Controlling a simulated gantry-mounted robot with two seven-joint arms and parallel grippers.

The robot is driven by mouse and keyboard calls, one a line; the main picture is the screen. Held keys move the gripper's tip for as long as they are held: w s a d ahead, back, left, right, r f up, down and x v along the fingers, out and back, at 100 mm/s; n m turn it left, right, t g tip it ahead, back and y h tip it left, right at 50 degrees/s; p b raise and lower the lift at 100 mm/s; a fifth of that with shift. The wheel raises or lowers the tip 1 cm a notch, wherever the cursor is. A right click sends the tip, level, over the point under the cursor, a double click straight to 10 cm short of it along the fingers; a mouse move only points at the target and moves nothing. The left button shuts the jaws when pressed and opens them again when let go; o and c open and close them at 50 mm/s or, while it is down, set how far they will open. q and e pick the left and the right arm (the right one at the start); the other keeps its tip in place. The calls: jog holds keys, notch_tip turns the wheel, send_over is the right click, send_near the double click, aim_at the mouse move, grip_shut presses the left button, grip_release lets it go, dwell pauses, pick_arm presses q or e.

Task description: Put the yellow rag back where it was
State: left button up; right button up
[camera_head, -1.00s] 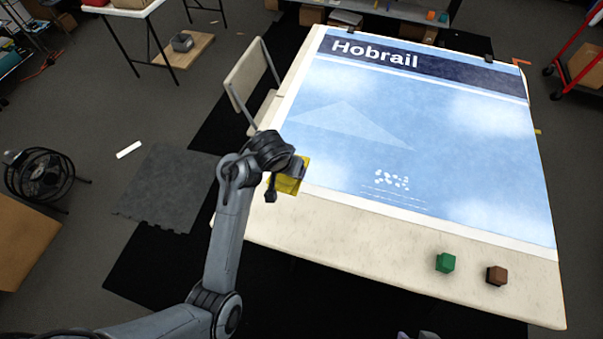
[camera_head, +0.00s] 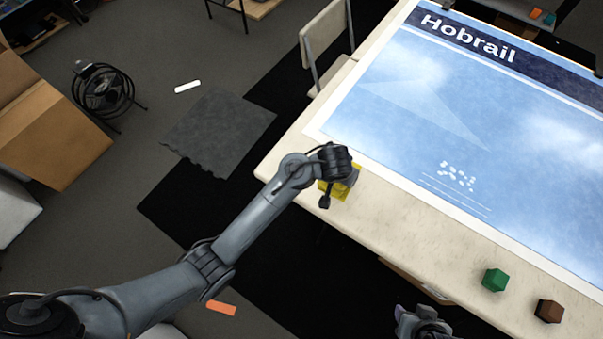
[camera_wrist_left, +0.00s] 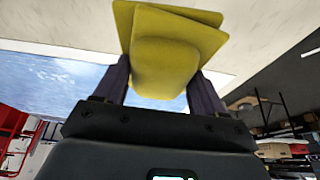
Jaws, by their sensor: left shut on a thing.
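The yellow rag (camera_head: 341,191) is in my left gripper (camera_head: 336,186), at the near-left part of the table (camera_head: 410,218) in the head view. The wrist and fingers hide part of it. In the left wrist view the rag (camera_wrist_left: 168,62) looks like flat folded layers with a rounded bulge, gripped between the two dark fingers. I cannot tell whether the rag touches the tabletop. What looks like my right gripper (camera_head: 424,324) shows only in part at the bottom edge of the head view, and its jaws cannot be made out.
A blue "Hobrail" poster (camera_head: 430,110) covers much of the table. A green block (camera_head: 495,280) and a brown block (camera_head: 548,311) sit on the bare near strip. A folding chair (camera_head: 327,45) stands at the table's left side. The strip between rag and blocks is clear.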

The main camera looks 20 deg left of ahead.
pick_arm(q)
jog(key=w+a+f, duration=0.1)
jog(key=a+f, duration=0.1)
jog(key=a, duration=0.1)
jog(key=w+a+f+b, duration=0.1)
jog(key=a+f, duration=0.1)
jog(key=a, duration=0.2)
jog(key=a+f+b, duration=0.1)
jog(key=a+f, duration=0.1)
jog(key=a, duration=0.1)
jog(key=shift+w+a+f, duration=0.25)
jog(key=shift+w+a, duration=0.05)
jog(key=shift+w, duration=0.1)
notch_tip(320, 180, down, 4)
jog(key=shift+r+b, duration=0.25)
jog(key=shift+b, duration=0.7)
jog(key=shift+f, duration=0.25)
jog(key=shift+f, duration=0.2)
jog(key=o, duration=0.9)
jog(key=shift+r, duration=0.1)
